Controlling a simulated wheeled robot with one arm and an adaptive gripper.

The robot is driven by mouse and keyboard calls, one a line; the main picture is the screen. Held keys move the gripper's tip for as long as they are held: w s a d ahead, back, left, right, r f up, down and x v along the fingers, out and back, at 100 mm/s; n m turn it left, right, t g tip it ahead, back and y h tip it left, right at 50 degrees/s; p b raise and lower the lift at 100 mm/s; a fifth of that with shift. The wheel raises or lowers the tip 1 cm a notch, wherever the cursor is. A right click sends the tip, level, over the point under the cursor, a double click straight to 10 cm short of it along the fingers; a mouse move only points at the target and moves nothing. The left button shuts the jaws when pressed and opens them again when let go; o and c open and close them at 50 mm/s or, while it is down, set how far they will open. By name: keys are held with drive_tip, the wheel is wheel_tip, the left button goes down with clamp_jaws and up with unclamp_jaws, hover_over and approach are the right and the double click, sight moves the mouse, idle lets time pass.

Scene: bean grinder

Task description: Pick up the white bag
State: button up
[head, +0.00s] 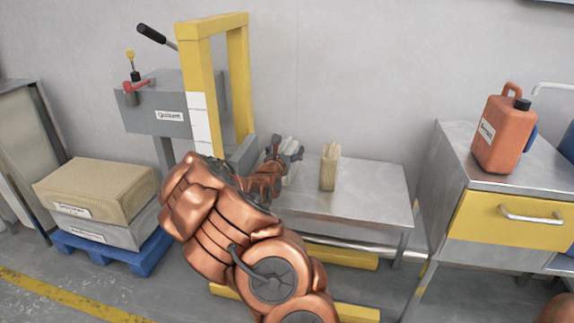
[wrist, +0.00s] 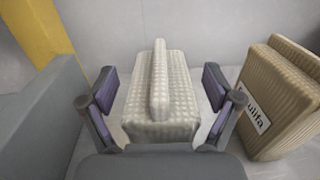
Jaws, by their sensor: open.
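The white bag (wrist: 158,92) is pale, textured and has a raised ridge along its top. In the wrist view it stands between the two fingers of my gripper (wrist: 160,84), with a gap on both sides. The fingers are open and hold nothing. In the head view my gripper (head: 286,152) is over the left part of the low metal table (head: 360,205). It hides most of the white bag there, and only a pale bit shows.
A tan bag (head: 330,167) stands close to the right of the white bag, and it also shows in the wrist view (wrist: 284,98) with a label. A yellow frame (head: 239,85) and grey machine (head: 157,117) stand left. An orange canister (head: 500,133) sits on a right-hand cabinet.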

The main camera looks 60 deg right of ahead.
drive_tip(key=shift+d, duration=0.1)
clamp_jaws()
idle(0.8)
